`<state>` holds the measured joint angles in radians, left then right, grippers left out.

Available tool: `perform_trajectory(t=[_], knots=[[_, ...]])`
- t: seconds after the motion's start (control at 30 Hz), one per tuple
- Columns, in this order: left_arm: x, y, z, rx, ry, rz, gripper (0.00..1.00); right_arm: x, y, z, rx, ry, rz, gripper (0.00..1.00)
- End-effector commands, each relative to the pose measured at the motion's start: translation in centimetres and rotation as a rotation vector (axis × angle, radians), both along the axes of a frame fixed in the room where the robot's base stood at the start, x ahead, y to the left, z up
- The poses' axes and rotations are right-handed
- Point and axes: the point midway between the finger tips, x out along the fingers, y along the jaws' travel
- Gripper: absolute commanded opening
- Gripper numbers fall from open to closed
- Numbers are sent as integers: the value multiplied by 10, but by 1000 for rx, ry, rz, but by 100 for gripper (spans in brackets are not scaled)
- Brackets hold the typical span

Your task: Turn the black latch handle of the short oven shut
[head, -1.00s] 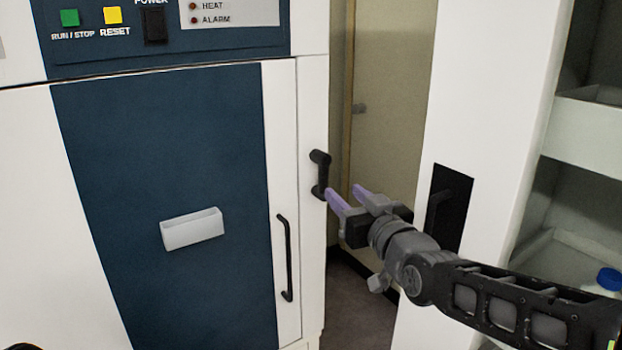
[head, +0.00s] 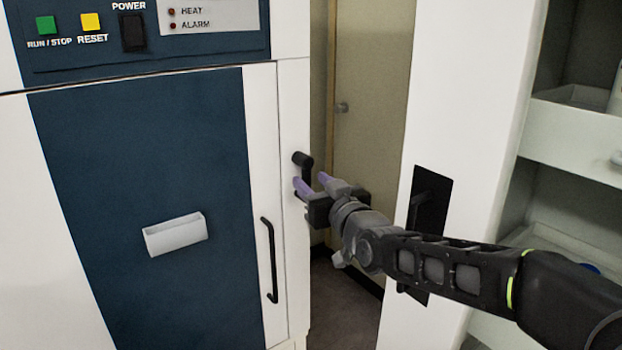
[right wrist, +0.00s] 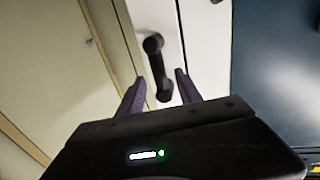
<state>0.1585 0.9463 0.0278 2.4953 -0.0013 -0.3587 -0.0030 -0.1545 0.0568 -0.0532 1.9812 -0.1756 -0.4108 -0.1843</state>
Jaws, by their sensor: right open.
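The short oven (head: 285,95) is white with a dark blue door (head: 150,130). Its black latch handle (head: 304,160) is on the white strip at the oven's right front edge. The handle hangs roughly upright, its lower part partly hidden by my fingers in the head view. My right gripper (head: 310,181) is open, its two purple fingers at the lower part of the handle. In the right wrist view, the black handle (right wrist: 157,68) reaches down into the gap between the fingertips (right wrist: 160,77). I cannot tell whether they touch it. My left gripper is not in view.
A long black door pull (head: 269,260) and a white holder (head: 175,234) are on the oven front. A white cabinet panel with a black recess (head: 428,190) stands close behind my right arm. White shelves (head: 570,133) are farther right. A narrow gap lies beside the oven.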

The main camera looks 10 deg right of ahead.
Motion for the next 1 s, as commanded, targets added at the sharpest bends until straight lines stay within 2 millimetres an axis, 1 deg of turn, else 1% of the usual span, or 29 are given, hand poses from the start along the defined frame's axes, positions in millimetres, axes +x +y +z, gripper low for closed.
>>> perform_trajectory(t=[0.03,0.13,0.4,0.9,1.0], knots=[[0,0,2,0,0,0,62,5,1,0,0,1,1,41],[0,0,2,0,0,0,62,11,2,0,0,0,0,41],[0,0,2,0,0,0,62,12,3,0,0,0,0,41],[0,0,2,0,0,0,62,12,2,0,0,0,1,1],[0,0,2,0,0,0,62,12,3,0,0,0,1,0]])
